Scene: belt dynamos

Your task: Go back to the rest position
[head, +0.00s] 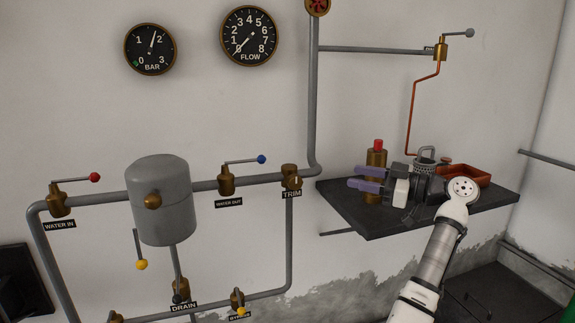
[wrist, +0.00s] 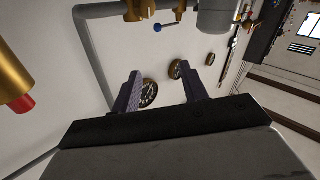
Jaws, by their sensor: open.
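My gripper (head: 358,186) is in front of the dark shelf on the right in the head view, its purple fingers pointing left. The fingers are apart with nothing between them. In the wrist view my gripper (wrist: 163,92) also shows open and empty, with the wall and gauges beyond it. A brass cylinder with a red top (head: 376,158) stands on the shelf, partly hidden behind the fingers. It also shows at the left edge of the wrist view (wrist: 14,80). My white and grey arm reaches up from the bottom right.
The dark shelf (head: 345,212) also bears a grey can (head: 426,158) and a brown tray (head: 468,175). Grey pipes with valves and a grey tank (head: 165,205) fill the left. Two gauges, BAR (head: 150,49) and FLOW (head: 249,36), hang above.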

